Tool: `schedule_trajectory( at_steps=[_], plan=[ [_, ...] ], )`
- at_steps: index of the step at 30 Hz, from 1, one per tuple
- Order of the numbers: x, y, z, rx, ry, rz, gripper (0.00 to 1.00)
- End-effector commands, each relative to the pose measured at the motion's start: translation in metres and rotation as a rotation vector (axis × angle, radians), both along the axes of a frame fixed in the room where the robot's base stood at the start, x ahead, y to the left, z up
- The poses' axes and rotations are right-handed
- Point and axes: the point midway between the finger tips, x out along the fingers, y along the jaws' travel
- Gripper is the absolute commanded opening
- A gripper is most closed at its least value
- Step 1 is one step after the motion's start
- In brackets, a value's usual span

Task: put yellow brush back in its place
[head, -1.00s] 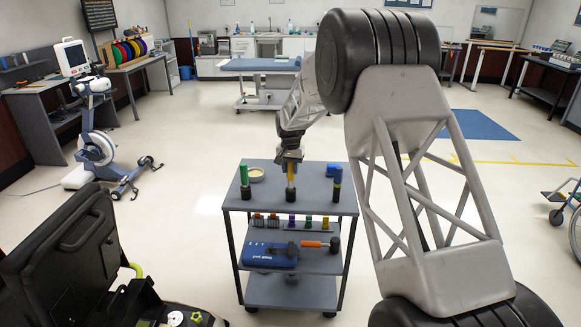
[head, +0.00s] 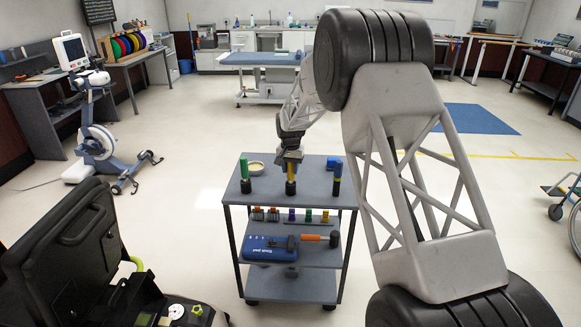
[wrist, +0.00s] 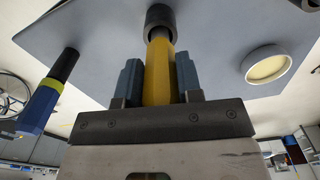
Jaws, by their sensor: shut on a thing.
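The yellow brush (head: 291,172) is in my gripper (head: 290,161), above the middle of the cart's top shelf. In the wrist view the gripper (wrist: 151,92) is shut on the yellow brush (wrist: 158,72), with one finger on each side. The brush points at a black holder (wrist: 160,17) standing on the shelf. Its dark end meets the holder's mouth; how deep it sits cannot be told. The holder also shows under the brush in the head view (head: 290,188). A green-handled brush (head: 244,168) stands to the left, and a blue-and-green one (head: 337,170) to the right.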

Motion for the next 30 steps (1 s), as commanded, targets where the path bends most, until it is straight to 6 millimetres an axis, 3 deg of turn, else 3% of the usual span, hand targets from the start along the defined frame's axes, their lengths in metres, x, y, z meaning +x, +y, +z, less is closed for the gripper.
schedule_trajectory(
  at_steps=[1,7,20,30],
  plan=[
    [0.0,0.0,-0.001,0.0,0.0,0.0,0.35],
    [0.0,0.0,0.0,0.0,0.0,0.0,0.63],
    [0.0,0.0,0.006,0.001,-0.001,0.0,0.63],
    [0.0,0.0,0.042,0.001,-0.002,0.0,0.63]
  ],
)
